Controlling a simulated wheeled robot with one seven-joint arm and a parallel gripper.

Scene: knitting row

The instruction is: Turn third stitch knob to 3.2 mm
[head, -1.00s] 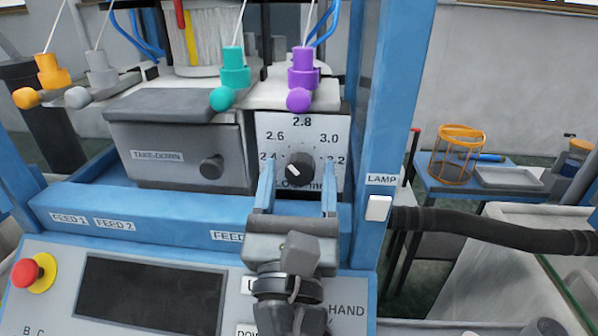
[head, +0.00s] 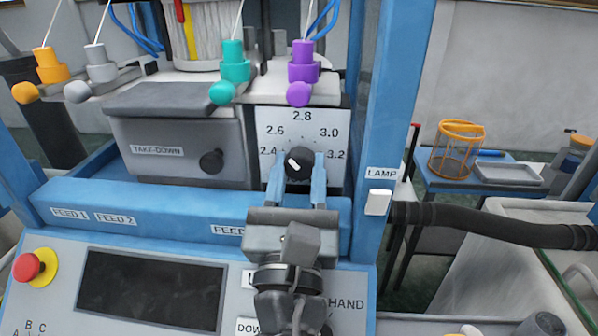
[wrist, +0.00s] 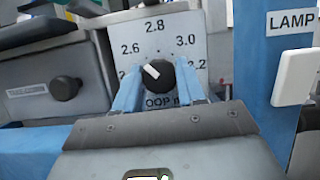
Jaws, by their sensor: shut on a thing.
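The black stitch knob (head: 300,156) sits on a white dial plate (head: 270,120) marked 2.4, 2.6, 2.8, 3.0 and 3.2, running clockwise from left to right. Its white pointer line slants to the upper left, between the 2.4 and 2.6 marks as far as I can tell. In the wrist view the knob (wrist: 157,78) shows the same slant. My gripper (head: 299,163) is shut on the knob, one blue finger on each side; the wrist view also shows the fingers (wrist: 158,80) there. The fingers hide the lower dial label and part of the 2.4 in the wrist view.
A take-down box (head: 180,140) with its own black knob (head: 211,162) stands left of the dial. A blue post (head: 385,100) with a lamp switch (head: 378,202) rises close on the right. Purple (head: 303,62) and teal (head: 234,65) yarn feeders overhang above.

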